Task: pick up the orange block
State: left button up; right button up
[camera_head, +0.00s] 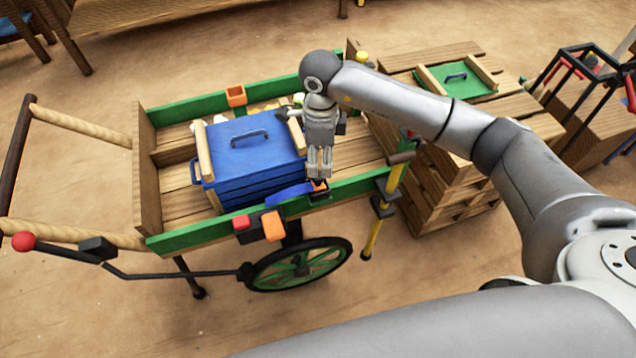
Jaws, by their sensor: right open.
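A smaller orange piece (319,186) sits at the same rail, just below my right gripper (319,174) and partly hidden by dark parts. I cannot tell which orange piece the task means. My right gripper points down over the rail, right of the blue box. Its fingers look close together but are open, with nothing visible between them. I cannot tell whether they touch the small orange piece. My left gripper is out of view.
The wooden cart (172,213) carries a lidded blue box (250,160). An orange socket (236,95) is on its far rail. A yellow post (376,232) stands at the cart's right end.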

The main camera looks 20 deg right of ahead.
aim_at(318, 183)
jog(key=shift+s+a+f+p, duration=0.15)
jog(key=shift+f+p, duration=0.1)
jog(key=shift+f, duration=1.5)
jog(key=shift+w+a+f+p, duration=0.1)
jog(key=shift+a+f+p, duration=0.1)
jog(key=shift+f, duration=1.55)
grip_shut()
